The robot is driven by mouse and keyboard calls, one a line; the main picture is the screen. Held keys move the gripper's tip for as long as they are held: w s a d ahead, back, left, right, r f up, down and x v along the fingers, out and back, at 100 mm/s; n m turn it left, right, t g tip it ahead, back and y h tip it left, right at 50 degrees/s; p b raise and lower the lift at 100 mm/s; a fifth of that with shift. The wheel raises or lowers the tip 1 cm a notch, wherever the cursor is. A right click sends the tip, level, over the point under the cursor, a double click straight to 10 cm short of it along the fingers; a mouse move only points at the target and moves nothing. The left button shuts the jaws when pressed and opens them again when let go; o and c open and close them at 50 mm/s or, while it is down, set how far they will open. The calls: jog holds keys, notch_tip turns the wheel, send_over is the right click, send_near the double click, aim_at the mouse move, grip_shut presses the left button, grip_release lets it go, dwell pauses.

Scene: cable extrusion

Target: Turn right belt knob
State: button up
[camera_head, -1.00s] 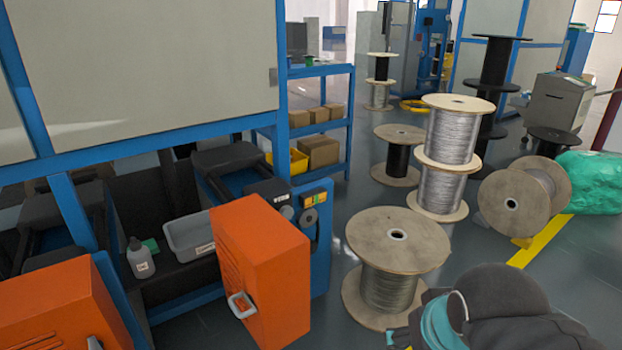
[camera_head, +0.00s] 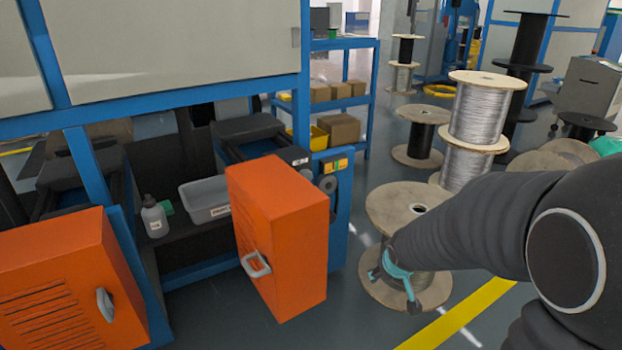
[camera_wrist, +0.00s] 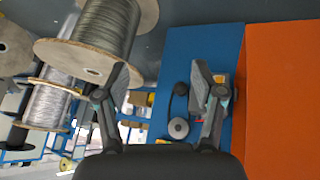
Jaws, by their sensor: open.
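The right belt knob (camera_head: 328,184) is a round grey knob on the blue end panel (camera_head: 343,222), below small yellow and green controls. In the wrist view a round grey knob (camera_wrist: 179,128) with a dark arm beside it shows between my fingers, farther off. The wrist picture appears turned over. My gripper (camera_head: 394,288) is open and empty, in front of a wooden spool and to the right of the panel. Its two spread fingers also show in the wrist view (camera_wrist: 161,88), apart from the knob.
An open orange cabinet door (camera_head: 278,235) juts out just left of the panel. A large wooden spool (camera_head: 400,206) stands to its right, with wire-wound spools (camera_head: 480,120) behind. A grey bin (camera_head: 207,202) and a bottle (camera_head: 153,216) sit inside the machine. Some floor between panel and spool is clear.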

jog(key=w+a+f+n+t+y, duration=0.1)
jog(key=w+a+f+n+t, duration=0.15)
jog(key=w, duration=0.45)
jog(key=n+t+y, duration=0.5)
jog(key=t+y, duration=0.1)
jog(key=y, duration=0.3)
send_near(306, 177)
jog(key=shift+m, duration=0.25)
jog(key=b+x, duration=0.1)
jog(key=x, duration=0.8)
jog(key=shift+w+a, duration=0.15)
jog(key=shift+w, duration=0.15)
jog(key=c, duration=1.1)
